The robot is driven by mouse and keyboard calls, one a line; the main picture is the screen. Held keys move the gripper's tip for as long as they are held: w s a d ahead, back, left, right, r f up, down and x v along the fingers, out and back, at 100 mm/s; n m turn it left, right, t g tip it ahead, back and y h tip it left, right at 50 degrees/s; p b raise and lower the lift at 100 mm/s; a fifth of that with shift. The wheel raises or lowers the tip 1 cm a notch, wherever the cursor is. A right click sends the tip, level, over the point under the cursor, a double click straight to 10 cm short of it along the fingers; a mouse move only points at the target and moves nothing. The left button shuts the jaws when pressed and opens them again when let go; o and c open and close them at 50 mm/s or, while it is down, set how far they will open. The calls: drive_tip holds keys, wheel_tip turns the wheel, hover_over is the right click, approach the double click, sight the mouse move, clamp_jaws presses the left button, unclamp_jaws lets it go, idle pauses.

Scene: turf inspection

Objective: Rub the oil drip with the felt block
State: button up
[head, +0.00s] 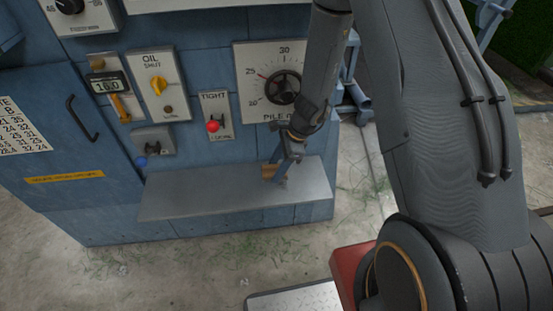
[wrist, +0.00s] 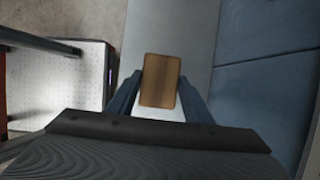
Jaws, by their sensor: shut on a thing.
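The felt block, a tan-brown block (head: 269,171), is between the fingers of my gripper (head: 279,170). In the wrist view the block (wrist: 160,78) shows its flat wood-like brown top, with a blue finger of my gripper (wrist: 158,98) on each side. The gripper is shut on it. The block is at the right part of the grey metal ledge (head: 200,197), at or just above its surface; I cannot tell whether it touches. I cannot make out an oil drip in either view; the block and gripper may hide it.
The blue cabinet wall stands behind the ledge, with an oil shut panel and yellow knob (head: 158,86), a red-knobbed lever (head: 213,126), a pile dial with a handwheel (head: 283,87) and a blue-knobbed box (head: 153,140). The ledge left of the block is clear.

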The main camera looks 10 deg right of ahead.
drive_tip(key=shift+r+p, duration=0.9)
drive_tip(key=shift+r, duration=0.4)
